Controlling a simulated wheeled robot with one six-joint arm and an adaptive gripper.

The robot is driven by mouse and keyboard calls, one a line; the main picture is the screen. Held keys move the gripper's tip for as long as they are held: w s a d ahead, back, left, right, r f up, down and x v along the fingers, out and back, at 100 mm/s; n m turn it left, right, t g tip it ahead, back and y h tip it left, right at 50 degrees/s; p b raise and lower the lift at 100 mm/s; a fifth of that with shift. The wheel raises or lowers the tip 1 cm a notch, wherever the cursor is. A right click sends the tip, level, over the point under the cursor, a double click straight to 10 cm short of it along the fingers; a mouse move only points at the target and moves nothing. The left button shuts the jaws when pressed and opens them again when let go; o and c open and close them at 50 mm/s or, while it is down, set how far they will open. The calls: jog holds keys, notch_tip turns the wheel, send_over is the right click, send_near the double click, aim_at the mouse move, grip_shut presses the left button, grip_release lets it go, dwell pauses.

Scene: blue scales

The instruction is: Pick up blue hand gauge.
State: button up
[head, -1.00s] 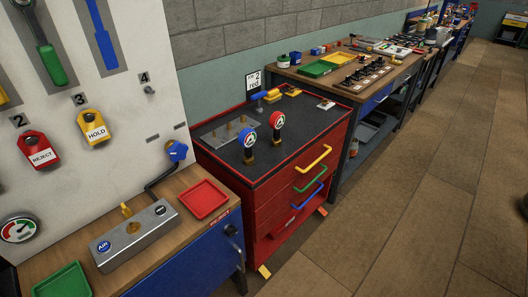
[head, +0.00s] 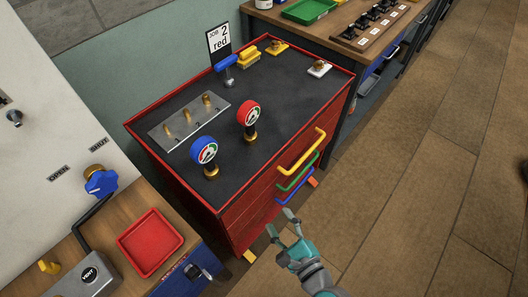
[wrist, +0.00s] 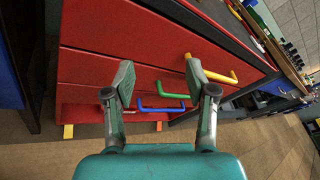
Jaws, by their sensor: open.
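The blue hand gauge (head: 205,151) has a round blue-rimmed dial on a brass base. It stands upright on the black top of the red cabinet (head: 233,219), near its front left edge. A similar red gauge (head: 248,116) stands to its right and a little behind. My gripper (head: 282,227) is open and empty, low in front of the cabinet's drawers, below the top and apart from both gauges. In the wrist view my gripper (wrist: 158,80) faces the red drawer fronts, its two fingers spread. The gauges are not in the wrist view.
Yellow (head: 303,155), green (head: 298,173) and blue (head: 297,190) drawer handles stick out near my gripper. A metal plate with brass fittings (head: 189,121) lies behind the blue gauge. A red tray (head: 151,242) is on the left bench.

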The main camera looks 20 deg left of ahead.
aim_at(212, 165)
jog(key=w+a+r+m+g+y, duration=0.1)
jog(key=w+a+r, duration=0.1)
jog(key=a, duration=0.5)
jog(key=w+a+r+m+g+y, duration=0.1)
jog(key=w+a+r+y, duration=0.1)
jog(key=a, duration=0.5)
jog(key=w+a+r+m+g+y, duration=0.1)
jog(key=a+r, duration=0.3)
jog(key=a, duration=0.4)
jog(key=shift+w+r+g+y, duration=0.2)
jog(key=shift+w+g+y, duration=0.45)
jog(key=shift+w, duration=0.25)
grip_shut()
